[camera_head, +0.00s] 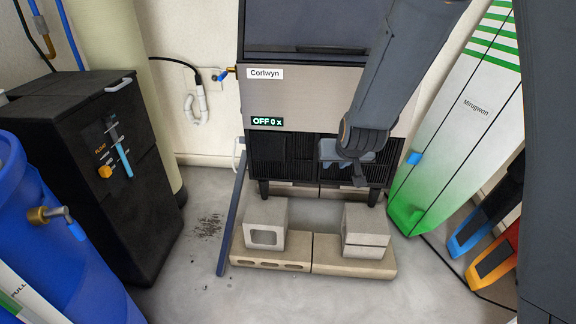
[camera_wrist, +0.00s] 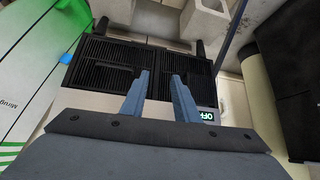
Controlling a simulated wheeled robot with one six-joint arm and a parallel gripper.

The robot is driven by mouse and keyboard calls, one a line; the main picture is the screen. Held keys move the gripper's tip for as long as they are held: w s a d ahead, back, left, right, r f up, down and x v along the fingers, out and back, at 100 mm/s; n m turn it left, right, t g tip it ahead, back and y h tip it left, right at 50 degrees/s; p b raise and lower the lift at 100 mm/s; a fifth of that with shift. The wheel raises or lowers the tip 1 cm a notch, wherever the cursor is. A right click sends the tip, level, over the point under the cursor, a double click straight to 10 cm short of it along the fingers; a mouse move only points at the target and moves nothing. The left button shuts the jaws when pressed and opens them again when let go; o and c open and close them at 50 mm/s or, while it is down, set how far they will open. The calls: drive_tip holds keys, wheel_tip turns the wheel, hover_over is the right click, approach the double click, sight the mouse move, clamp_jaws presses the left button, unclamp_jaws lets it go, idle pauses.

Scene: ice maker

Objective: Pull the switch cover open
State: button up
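The ice maker (camera_head: 304,85), labelled Corlwyn, stands against the wall with a lit "OFF 0 x" display (camera_head: 266,121) on its beige front. Below this is a black slatted grille (camera_head: 283,157), also in the wrist view (camera_wrist: 103,55), with stepped rectangular panels. I cannot tell which panel is the switch cover. My gripper (camera_head: 345,168) is in front of the grille's right part and hides some of it. In the wrist view my gripper (camera_wrist: 160,73) has its two blue-grey fingers apart with nothing between them. They point at the grille; contact cannot be told.
Concrete blocks (camera_head: 264,222) stand on a low pale base (camera_head: 300,255) below the ice maker. A dark blue bar (camera_head: 231,222) leans at its left. A black cabinet (camera_head: 95,170) and blue barrel (camera_head: 50,230) are left. A white-green panel (camera_head: 455,120) leans close on the right.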

drive_tip(key=w+a+f+t+b, duration=0.4)
drive_tip(key=w+a+f+b, duration=0.4)
drive_tip(key=w, duration=0.5)
drive_tip(key=t+y+b, duration=0.2)
drive_tip(key=t+b, duration=0.3)
drive_tip(key=t, duration=0.1)
approach(284, 152)
drive_tip(key=shift+n, duration=0.4)
drive_tip(key=shift+w+a+r+b, duration=0.1)
drive_tip(key=shift+w+a+b, duration=0.2)
drive_tip(key=shift+w, duration=1.1)
drive_tip(key=shift+w+a+r+b, duration=0.15)
drive_tip(key=shift+w+b, duration=0.25)
drive_tip(key=shift+w, duration=1)
drive_tip(key=shift+w+a+f+b, duration=0.1)
drive_tip(key=shift+w+a+b, duration=0.2)
drive_tip(key=shift+w, duration=1.1)
drive_tip(key=shift+d, duration=0.1)
